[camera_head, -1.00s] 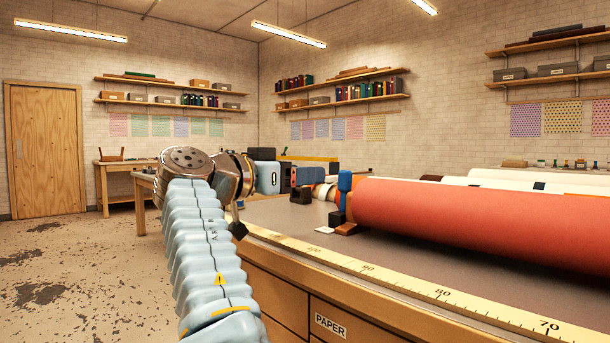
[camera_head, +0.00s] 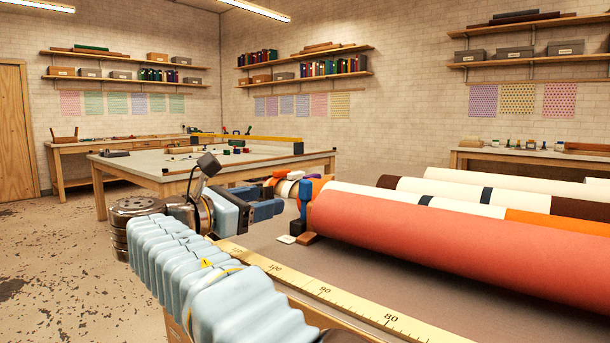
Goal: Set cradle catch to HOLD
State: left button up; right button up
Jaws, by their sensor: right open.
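A large red-orange roll (camera_head: 450,243) lies on the worktable, its near end toward the picture's middle. At that end stands a blue upright piece (camera_head: 305,195) with a brown block (camera_head: 308,238) at its foot. I cannot tell which part is the cradle catch, and no HOLD mark is readable. My right gripper (camera_head: 270,201) is open and empty, just left of the blue upright, apart from it in the picture. My arm and wrist hide part of the table corner. My left gripper is out of view.
Several white, brown and orange rolls (camera_head: 460,205) lie behind the red one. A yellow ruler (camera_head: 330,292) runs along the table's front edge. A small white tag (camera_head: 286,239) lies beside the brown block. A second table (camera_head: 150,163) stands behind at left, with open floor around it.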

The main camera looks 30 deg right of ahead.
aim_at(302, 189)
jog(key=shift+a+n, duration=0.2)
jog(key=shift+n, duration=1)
jog(key=shift+w+d, duration=0.1)
jog(key=shift+d, duration=0.25)
jog(key=p+x, duration=0.1)
jog(key=x, duration=1.2)
jog(key=shift+w+a+r, duration=0.1)
grip_shut()
